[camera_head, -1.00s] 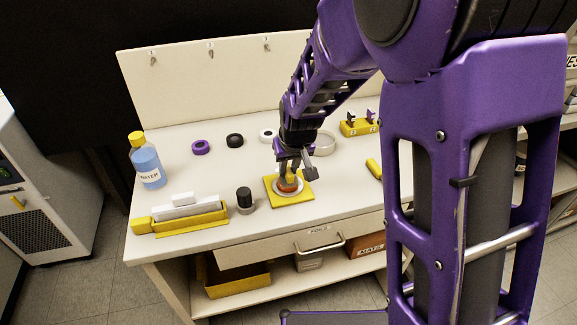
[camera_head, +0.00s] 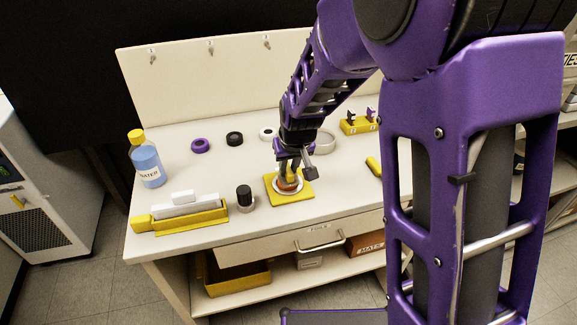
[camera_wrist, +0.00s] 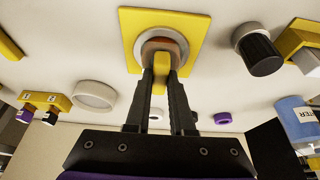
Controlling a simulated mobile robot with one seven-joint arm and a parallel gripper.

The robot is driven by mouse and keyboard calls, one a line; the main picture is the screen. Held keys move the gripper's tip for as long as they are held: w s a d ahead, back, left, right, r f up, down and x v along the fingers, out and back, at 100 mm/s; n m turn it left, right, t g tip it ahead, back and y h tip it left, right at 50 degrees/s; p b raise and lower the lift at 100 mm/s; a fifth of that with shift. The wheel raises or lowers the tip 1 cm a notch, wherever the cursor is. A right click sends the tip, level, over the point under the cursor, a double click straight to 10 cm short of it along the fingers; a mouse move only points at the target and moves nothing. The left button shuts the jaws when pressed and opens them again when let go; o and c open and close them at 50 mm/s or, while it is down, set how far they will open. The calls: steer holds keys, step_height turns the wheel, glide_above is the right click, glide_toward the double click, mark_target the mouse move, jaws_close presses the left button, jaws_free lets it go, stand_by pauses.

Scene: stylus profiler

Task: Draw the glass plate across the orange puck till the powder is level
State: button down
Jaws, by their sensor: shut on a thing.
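The orange puck (camera_head: 287,185) sits in a pale round ring or dish (camera_wrist: 140,33) on a square yellow mat (camera_head: 304,196) on the bench. In the wrist view the puck (camera_wrist: 157,45) looks brownish. My gripper (camera_head: 290,168) is directly over it, pointing down. In the wrist view my gripper (camera_wrist: 162,78) is shut on a small upright yellow tab (camera_wrist: 162,63), which overlaps the puck's near side. I cannot make out a clear glass plate, nor what the tab joins. The powder surface cannot be seen.
A black-capped jar (camera_head: 245,198) stands just left of the mat. Further left are a yellow tray with a white block (camera_head: 187,208) and a water bottle (camera_head: 147,160). Purple (camera_head: 200,146) and black (camera_head: 235,139) rings lie behind. A yellow two-slot stand (camera_head: 357,127) is at the back right.

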steer(key=shift+f, duration=0.15)
steer(key=shift+s, duration=0.1)
steer(key=shift+s+d, duration=0.2)
steer(key=shift+s, duration=0.4)
steer(key=shift+w, duration=0.15)
stand_by(0.3)
steer(key=shift+w+a, duration=0.2)
steer(key=shift+w, duration=0.4)
steer(key=shift+w+a, duration=0.2)
steer(key=shift+w, duration=0.4)
steer(key=shift+s, duration=0.1)
steer(key=shift+s+d, duration=0.2)
steer(key=shift+s, duration=0.45)
steer(key=shift+s+d, duration=0.2)
steer(key=shift+s, duration=0.4)
steer(key=shift+w, duration=0.2)
